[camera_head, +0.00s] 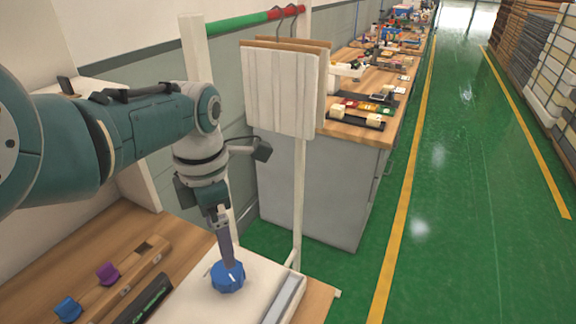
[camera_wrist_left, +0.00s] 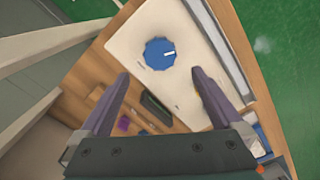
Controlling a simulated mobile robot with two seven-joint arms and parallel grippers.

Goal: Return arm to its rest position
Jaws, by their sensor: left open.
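My left arm comes in from the left in the head view and points down. Its gripper (camera_head: 226,262) is over a blue knob (camera_head: 228,276) on a white panel (camera_head: 190,305). In the left wrist view my left gripper (camera_wrist_left: 158,72) has its two fingers wide apart with nothing between them. The blue knob (camera_wrist_left: 160,53), with a white pointer mark, lies beyond the fingertips on the white panel (camera_wrist_left: 130,45). I cannot tell the exact gap between fingers and knob. My right gripper is not in view.
A wooden rail (camera_head: 135,275) with a purple knob (camera_head: 108,272) and a smaller blue knob (camera_head: 68,308) is at lower left. A rack with hanging white cloth (camera_head: 280,90) stands beyond my arm. A long workbench (camera_head: 375,120) runs behind; the green floor (camera_head: 460,200) at right is clear.

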